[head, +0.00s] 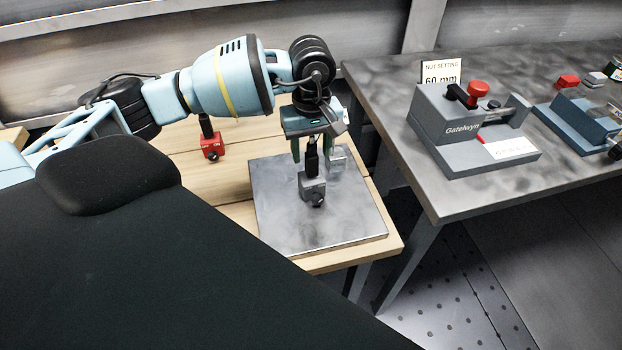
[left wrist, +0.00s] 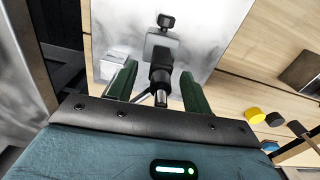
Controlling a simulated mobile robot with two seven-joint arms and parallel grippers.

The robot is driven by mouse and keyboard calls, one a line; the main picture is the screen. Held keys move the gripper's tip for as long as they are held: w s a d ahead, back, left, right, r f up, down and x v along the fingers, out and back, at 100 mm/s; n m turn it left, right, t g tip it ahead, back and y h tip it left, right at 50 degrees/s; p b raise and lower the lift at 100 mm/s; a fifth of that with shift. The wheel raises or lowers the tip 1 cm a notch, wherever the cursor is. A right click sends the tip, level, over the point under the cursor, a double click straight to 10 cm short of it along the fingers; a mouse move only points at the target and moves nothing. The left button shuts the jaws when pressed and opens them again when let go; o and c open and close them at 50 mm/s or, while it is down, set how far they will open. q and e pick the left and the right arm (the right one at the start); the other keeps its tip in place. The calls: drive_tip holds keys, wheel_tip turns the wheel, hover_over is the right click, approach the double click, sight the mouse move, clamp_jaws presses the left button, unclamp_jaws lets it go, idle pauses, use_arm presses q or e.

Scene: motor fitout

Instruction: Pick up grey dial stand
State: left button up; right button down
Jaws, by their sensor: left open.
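The grey dial stand (head: 313,187) stands upright on a grey metal plate (head: 280,222) on the wooden table. It has a grey block base with a dark knob and a black upright post. My left gripper (head: 309,150) points down over the stand with its green fingers open on either side of the post. In the left wrist view the stand's dark post (left wrist: 161,75) shows between the two fingers (left wrist: 158,85), with clear gaps beside it. Whether the fingers touch the post cannot be told from the head view. My right gripper is not in view.
A pale grey block (head: 338,158) stands on the plate just right of the gripper. A red stand (head: 210,145) with a black post is on the wood at left. A grey Gatelwyn fixture (head: 470,130) and a blue fixture (head: 580,118) stand on the separate dark table.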

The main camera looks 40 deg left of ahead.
use_arm(q)
drive_tip(key=shift+f, duration=0.75)
drive_tip(key=shift+c, duration=0.4)
clamp_jaws()
drive_tip(key=shift+r, duration=0.2)
